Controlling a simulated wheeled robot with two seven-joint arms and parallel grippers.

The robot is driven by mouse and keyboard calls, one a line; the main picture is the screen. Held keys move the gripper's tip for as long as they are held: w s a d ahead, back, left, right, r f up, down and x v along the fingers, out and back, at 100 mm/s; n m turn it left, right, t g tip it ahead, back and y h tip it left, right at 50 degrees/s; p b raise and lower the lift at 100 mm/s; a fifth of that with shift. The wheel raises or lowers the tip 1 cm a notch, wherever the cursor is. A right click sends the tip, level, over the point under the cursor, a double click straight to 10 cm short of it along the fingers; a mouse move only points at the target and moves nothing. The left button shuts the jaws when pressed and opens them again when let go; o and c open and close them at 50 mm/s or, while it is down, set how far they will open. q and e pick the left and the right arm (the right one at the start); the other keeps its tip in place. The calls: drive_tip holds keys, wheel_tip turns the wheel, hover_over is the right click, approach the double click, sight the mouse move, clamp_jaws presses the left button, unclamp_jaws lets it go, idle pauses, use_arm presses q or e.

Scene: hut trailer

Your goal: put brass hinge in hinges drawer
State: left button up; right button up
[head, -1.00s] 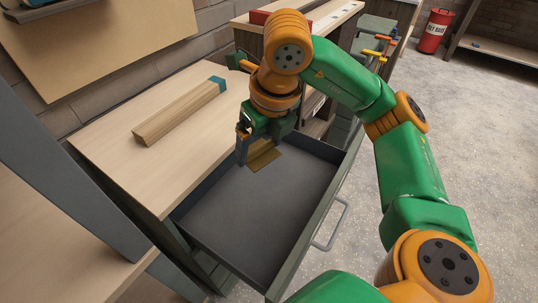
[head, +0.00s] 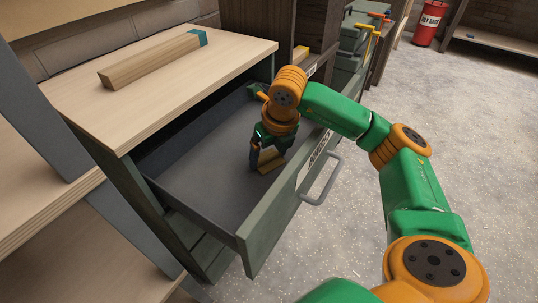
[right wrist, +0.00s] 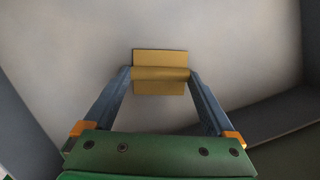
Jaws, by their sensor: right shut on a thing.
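The brass hinge (right wrist: 160,60) is a flat gold plate with a barrel across it. My right gripper (right wrist: 160,76) is shut on its barrel in the right wrist view. In the head view the hinge (head: 268,162) hangs below my right gripper (head: 266,150), inside the open drawer (head: 195,165), near its front panel. The drawer floor is grey and bare around it. Whether the hinge touches the floor I cannot tell. The drawer's front panel carries a label, partly hidden by my arm, and a grey handle (head: 325,182). My left gripper is not in view.
The wooden worktop (head: 140,50) above the drawer holds a wooden block (head: 150,60) with a teal end. A red bucket (head: 428,22) stands on the open concrete floor.

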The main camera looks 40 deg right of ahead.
drive_tip(key=shift+f, duration=0.15)
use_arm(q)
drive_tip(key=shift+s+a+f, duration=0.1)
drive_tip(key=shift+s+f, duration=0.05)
use_arm(e)
drive_tip(key=o, duration=1.2)
drive_tip(key=shift+c, duration=0.2)
drive_tip(key=shift+r, duration=0.35)
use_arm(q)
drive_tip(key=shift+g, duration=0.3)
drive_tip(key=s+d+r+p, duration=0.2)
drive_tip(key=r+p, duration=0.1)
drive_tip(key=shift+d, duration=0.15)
use_arm(e)
drive_tip(key=v, duration=1.1)
drive_tip(key=shift+r, duration=0.35)
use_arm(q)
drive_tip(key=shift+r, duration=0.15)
use_arm(e)
drive_tip(key=shift+s, duration=0.15)
